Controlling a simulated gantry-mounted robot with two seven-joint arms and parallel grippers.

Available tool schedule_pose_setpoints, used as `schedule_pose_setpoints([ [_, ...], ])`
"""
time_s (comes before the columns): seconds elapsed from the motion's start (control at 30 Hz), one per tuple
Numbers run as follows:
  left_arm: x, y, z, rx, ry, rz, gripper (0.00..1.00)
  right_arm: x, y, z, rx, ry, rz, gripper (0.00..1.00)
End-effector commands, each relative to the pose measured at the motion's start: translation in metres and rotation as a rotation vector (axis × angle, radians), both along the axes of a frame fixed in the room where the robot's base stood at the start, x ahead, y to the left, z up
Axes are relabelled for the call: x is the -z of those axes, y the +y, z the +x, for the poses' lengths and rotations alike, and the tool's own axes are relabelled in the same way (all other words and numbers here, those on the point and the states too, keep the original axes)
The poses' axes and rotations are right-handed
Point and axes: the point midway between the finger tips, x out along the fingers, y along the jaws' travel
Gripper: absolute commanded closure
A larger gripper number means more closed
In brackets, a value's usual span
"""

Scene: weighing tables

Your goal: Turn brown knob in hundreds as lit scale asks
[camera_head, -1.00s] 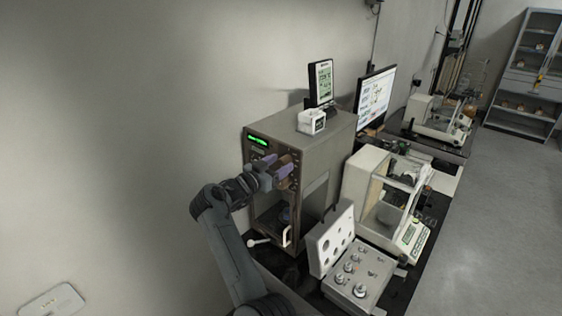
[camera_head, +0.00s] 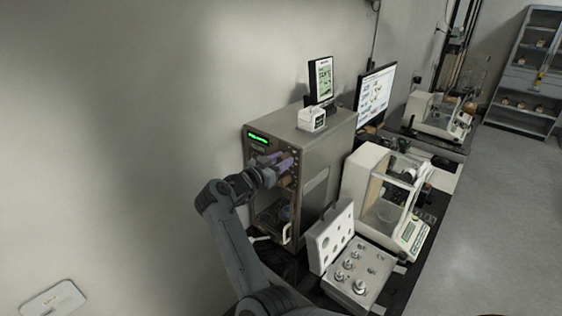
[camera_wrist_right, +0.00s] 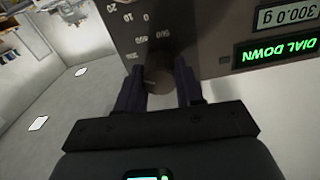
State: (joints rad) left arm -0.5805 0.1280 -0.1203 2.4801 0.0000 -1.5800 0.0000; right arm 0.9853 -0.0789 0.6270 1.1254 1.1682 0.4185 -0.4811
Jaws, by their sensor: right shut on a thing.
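The brown knob (camera_wrist_right: 157,76) is round and sits on the brown-grey front panel of the scale cabinet (camera_head: 328,150). Printed numbers in hundreds curve around it; several are hard to read. My right gripper (camera_head: 285,165) is at the panel, with its purple fingers on both sides of the knob and shut on it. The fingers hide much of the knob in the head view. A lit green display (camera_wrist_right: 276,52) reads "DIAL DOWN", and it also shows in the head view (camera_head: 258,137). A label (camera_wrist_right: 286,16) beside it, upside down, seems to read 300.0 g. My left gripper is not in view.
Below the panel is the cabinet's open chamber (camera_head: 270,217) with a white handle (camera_head: 287,234). A glass-sided balance (camera_head: 385,200) and a weight box (camera_head: 356,276) with an upright lid (camera_head: 330,237) stand to the right. A small screen (camera_head: 320,80) stands on the cabinet.

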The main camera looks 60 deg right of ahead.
Motion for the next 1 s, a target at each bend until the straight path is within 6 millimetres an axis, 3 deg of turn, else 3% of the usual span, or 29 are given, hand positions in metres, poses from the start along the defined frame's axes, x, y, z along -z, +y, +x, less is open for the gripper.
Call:
schedule_pose_setpoints([
  [0.27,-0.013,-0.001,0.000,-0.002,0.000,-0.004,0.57,-0.003,0.000,0.000,0.001,0.078,0.012,0.94],
  [1.0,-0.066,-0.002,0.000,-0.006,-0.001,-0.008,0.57,-0.003,0.000,0.002,0.000,0.593,0.096,0.95],
])
